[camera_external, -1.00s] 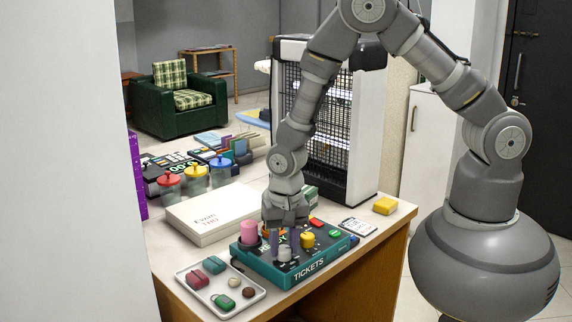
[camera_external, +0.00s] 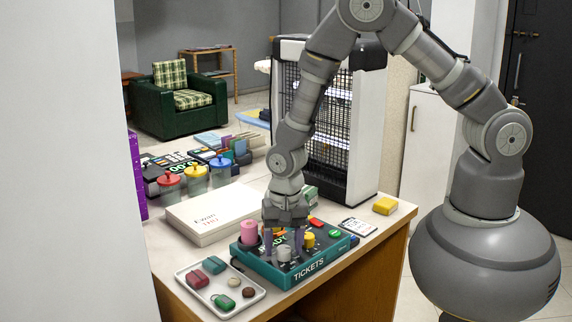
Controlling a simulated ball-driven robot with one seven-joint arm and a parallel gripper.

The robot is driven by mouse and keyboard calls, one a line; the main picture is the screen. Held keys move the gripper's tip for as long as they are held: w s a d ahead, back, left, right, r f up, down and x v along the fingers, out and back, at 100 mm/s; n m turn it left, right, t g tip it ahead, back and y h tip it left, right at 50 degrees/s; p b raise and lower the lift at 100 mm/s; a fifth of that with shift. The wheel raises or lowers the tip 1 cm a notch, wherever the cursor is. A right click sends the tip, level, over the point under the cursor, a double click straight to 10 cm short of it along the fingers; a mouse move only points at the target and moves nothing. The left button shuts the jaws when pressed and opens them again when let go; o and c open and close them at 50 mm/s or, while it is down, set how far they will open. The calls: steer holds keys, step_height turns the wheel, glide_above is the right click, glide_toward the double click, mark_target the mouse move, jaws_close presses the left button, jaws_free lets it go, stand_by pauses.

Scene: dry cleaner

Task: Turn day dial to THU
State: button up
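A teal TICKETS console (camera_external: 322,262) lies on the counter. On it are a pink knob (camera_external: 249,232), a grey knob (camera_external: 284,253), a yellow knob (camera_external: 308,240) and a dark display. I cannot read any day marks or pointer, so I cannot tell which knob is the day dial or where it is set. My gripper (camera_external: 285,243) points down over the middle of the console, fingers apart, behind the grey knob and between the pink and yellow ones. It appears to hold nothing. A white box (camera_external: 212,216) reads "Ewan THU". An orange part behind my gripper is mostly hidden.
A tray (camera_external: 259,293) with red and green items and small round pieces sits at the front left. A card (camera_external: 357,227) and a yellow block (camera_external: 385,206) lie on the right. Jars with coloured lids (camera_external: 195,173) stand behind the white box. A tall mesh rack (camera_external: 362,150) stands at the back right.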

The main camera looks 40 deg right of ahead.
mark_target(285, 247)
steer(key=shift+r, duration=0.1)
step_height(285, 247, up, 8)
steer(key=p, duration=0.2)
steer(key=shift+s+d+p, duration=0.1)
steer(key=shift+p, duration=0.3)
steer(key=shift+f, duration=0.2)
